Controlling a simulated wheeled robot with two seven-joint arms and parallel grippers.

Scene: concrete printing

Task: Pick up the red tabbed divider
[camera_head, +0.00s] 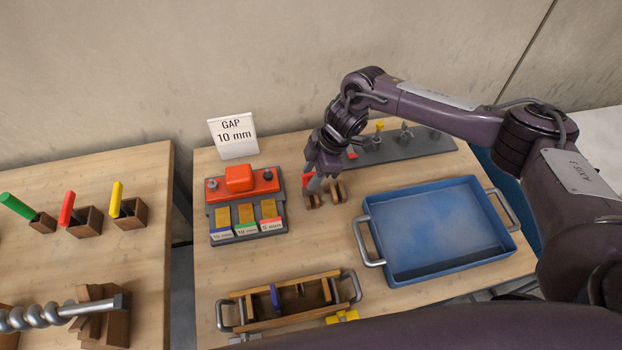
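Another small red piece (352,154) shows by the grey rack, partly behind the wrist. My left gripper is not in view.
A blue tray (382,272) stands at right. A wooden frame (290,322) with a blue piece lies in front. A red-topped grey unit (240,182), gap sign (233,136) and grey rack (420,147) stand behind. The left table (110,255) holds blocks with green, red and yellow handles.

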